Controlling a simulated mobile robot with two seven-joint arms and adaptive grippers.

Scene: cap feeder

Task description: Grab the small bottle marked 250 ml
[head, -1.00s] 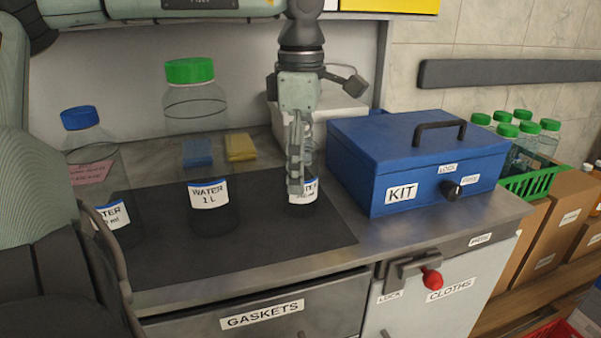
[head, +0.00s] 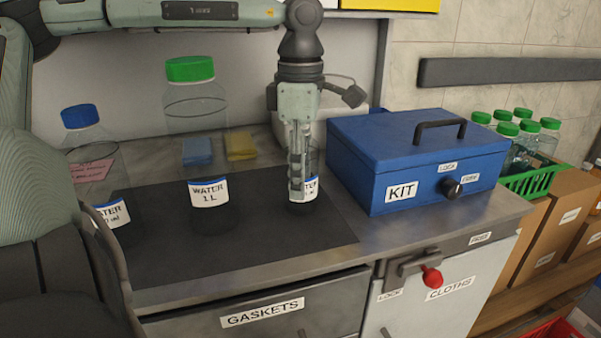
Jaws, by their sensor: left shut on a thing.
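A small clear bottle (head: 311,187) with a white and blue label stands upright on the dark mat (head: 270,238), left of the blue box. My left gripper (head: 297,190) comes down from above and is shut on this bottle. Its fingers cover much of the bottle and label, so the volume cannot be read and its top is hidden. A larger green-capped bottle (head: 198,120) labelled WATER 1 L stands on the mat to the left. A blue-capped bottle (head: 85,135) stands at the far left; its label is partly hidden. My right gripper is not in view.
A blue KIT box (head: 415,150) with a black handle stands close to the right of the small bottle. Blue (head: 197,152) and yellow (head: 241,147) pads lie behind the mat. A green crate (head: 533,182) of capped bottles is at right. The front of the mat is clear.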

